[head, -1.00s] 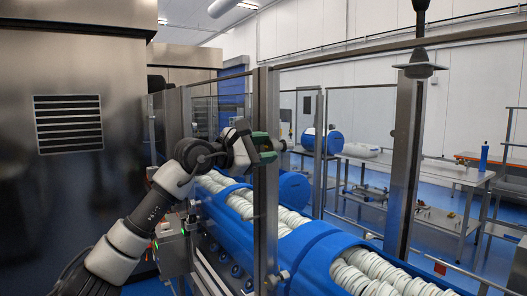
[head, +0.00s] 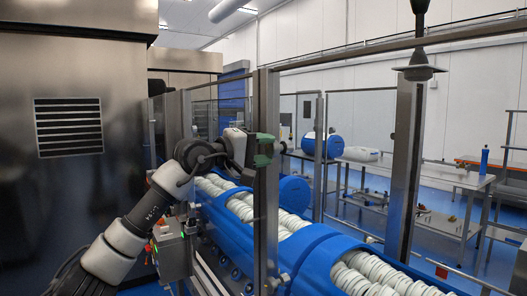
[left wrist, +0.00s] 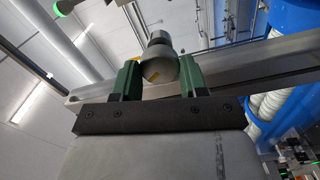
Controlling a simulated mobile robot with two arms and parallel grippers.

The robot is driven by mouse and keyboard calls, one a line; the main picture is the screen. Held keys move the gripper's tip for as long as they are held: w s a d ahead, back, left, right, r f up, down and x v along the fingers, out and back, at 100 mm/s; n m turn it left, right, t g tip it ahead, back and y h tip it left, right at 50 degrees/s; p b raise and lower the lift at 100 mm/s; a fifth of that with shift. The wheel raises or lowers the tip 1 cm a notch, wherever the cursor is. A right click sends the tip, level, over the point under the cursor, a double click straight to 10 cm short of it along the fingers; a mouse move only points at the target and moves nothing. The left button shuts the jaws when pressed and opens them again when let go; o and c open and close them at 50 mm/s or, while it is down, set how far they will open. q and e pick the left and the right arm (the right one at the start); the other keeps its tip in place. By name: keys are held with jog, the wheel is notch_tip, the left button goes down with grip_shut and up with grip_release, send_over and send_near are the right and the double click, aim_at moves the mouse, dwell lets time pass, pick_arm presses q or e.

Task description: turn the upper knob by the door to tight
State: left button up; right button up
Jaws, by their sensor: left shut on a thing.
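The upper knob (left wrist: 161,60) is a round grey metal knob with a small yellow mark, in the left wrist view. It sits between the two green fingers of my left gripper (left wrist: 160,78), which is shut on it. In the head view my left gripper (head: 264,150) is at the upper part of the metal door post (head: 266,220); the knob cannot be made out there. My right gripper is in neither view.
Clear guard panels and metal posts (head: 405,170) fence a blue conveyor trough (head: 320,255) with rows of white discs. A steel cabinet (head: 70,190) stands on the left. A table with a blue bottle (head: 484,160) is beyond the fence.

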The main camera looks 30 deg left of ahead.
pick_arm(q)
jog(key=m, duration=0.6)
jog(key=shift+m, duration=0.4)
dwell(0.3)
jog(key=o, duration=0.9)
jog(key=shift+o, duration=0.2)
jog(key=b+v, duration=0.5)
jog(key=v, duration=0.5)
jog(key=shift+s, duration=0.35)
